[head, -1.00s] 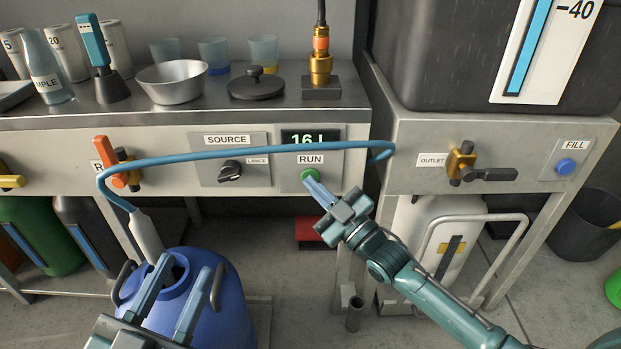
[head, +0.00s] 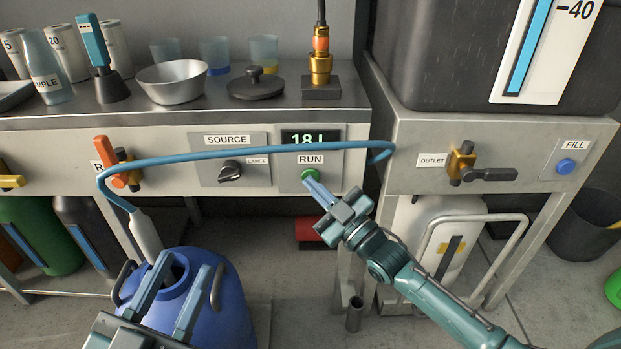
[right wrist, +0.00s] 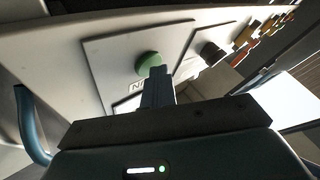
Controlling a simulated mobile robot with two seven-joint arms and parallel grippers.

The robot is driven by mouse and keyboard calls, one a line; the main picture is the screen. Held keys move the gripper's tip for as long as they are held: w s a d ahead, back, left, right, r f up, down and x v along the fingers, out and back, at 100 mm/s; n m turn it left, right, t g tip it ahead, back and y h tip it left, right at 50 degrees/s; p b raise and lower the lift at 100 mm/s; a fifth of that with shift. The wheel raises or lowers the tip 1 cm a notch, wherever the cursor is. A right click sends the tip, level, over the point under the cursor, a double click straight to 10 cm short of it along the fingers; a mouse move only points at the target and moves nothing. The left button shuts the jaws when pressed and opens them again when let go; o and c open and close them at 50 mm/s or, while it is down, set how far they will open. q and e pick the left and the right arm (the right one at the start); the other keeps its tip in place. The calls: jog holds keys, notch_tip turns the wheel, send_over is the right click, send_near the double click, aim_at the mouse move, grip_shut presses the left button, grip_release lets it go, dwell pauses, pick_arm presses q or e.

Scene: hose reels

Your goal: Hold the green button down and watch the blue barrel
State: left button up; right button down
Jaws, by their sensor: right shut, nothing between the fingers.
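The green button (head: 310,174) sits under the RUN label on the panel. My right gripper (head: 311,182) is shut and empty, its fingertips at the button. In the right wrist view the shut fingers (right wrist: 157,72) meet the lower edge of the green button (right wrist: 148,63). The display (head: 311,138) above it reads about 18 L. The blue barrel (head: 225,300) stands on the floor at lower left, with a grey lance (head: 147,237) on a blue hose (head: 250,150) going into its mouth. My left gripper (head: 170,300) is open, its two fingers apart in front of the barrel; its lower part is cut off.
The source selector (head: 230,170) points toward LANCE. An orange-handled valve (head: 118,170) is left of it. An outlet valve (head: 462,162) and a blue FILL button (head: 566,166) are on the right panel. A white canister (head: 435,235) stands below.

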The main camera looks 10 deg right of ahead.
jog(key=shift+s+a+p, duration=0.2)
jog(key=shift+s+p, duration=0.5)
jog(key=shift+s, duration=0.2)
jog(key=shift+s+a+p, duration=0.25)
jog(key=shift+s+p, duration=0.55)
jog(key=shift+s, duration=0.45)
jog(key=shift+s+a+p, duration=0.25)
jog(key=shift+s+p, duration=0.5)
jog(key=shift+s, duration=0.5)
